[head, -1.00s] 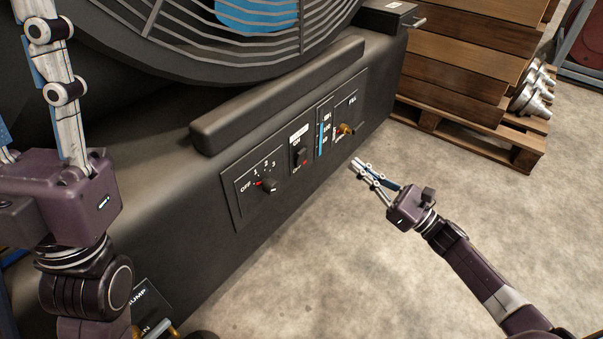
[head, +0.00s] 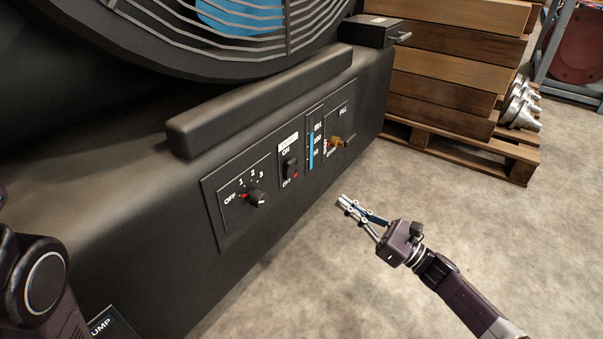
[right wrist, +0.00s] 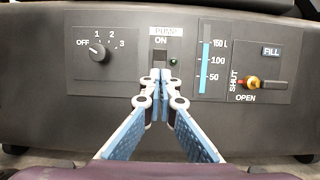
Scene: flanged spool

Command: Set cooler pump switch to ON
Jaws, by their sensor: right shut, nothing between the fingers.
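The cooler's pump switch (head: 290,168) is a black rocker on a small plate marked ON above and OFF below, in the front panel of a dark cooler (head: 130,190). A small red spot shows by OFF. In the right wrist view the switch (right wrist: 160,57) is seen straight ahead, with a small green dot at its right; the fingertips cover its lower part and the OFF mark. I cannot tell which way it is tipped. My right gripper (head: 342,202) is shut and empty, apart from the panel in the head view; its fingertips also show in the wrist view (right wrist: 161,76). My left gripper is out of view.
Left of the switch is a rotary knob (head: 256,198); right are a blue level gauge (head: 311,152) and a yellow fill valve (head: 336,141). A pallet with wooden boards (head: 455,75) stands at the back right. The floor (head: 470,210) right of the cooler is open.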

